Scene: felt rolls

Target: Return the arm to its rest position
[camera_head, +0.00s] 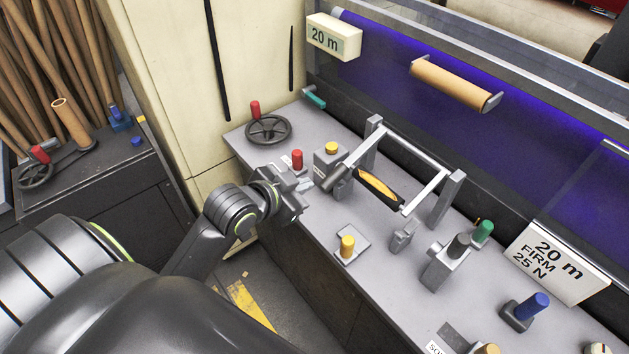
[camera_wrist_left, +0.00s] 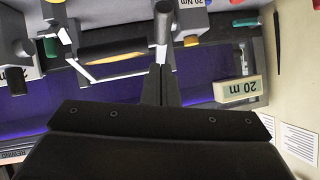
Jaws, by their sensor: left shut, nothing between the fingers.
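My left arm (camera_head: 235,215) reaches in from the left over the grey bench. Its gripper (camera_head: 306,186) is shut and empty near the left part of the bench, beside a dark cylindrical handle (camera_head: 334,178). In the left wrist view the closed fingers (camera_wrist_left: 160,84) point up at this handle (camera_wrist_left: 162,22); whether they touch it I cannot tell. A red knob (camera_head: 297,159) and a block with a yellow button (camera_head: 332,148) stand close behind the gripper. My right gripper is out of view.
A silver frame (camera_head: 418,148) with a black-and-yellow piece (camera_head: 379,188) stands right of the gripper. A handwheel (camera_head: 268,130) is behind it. Yellow (camera_head: 347,246), green (camera_head: 482,231) and blue (camera_head: 533,303) knobs stand along the grey bench (camera_head: 385,290). A cream cabinet (camera_head: 190,60) borders the left.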

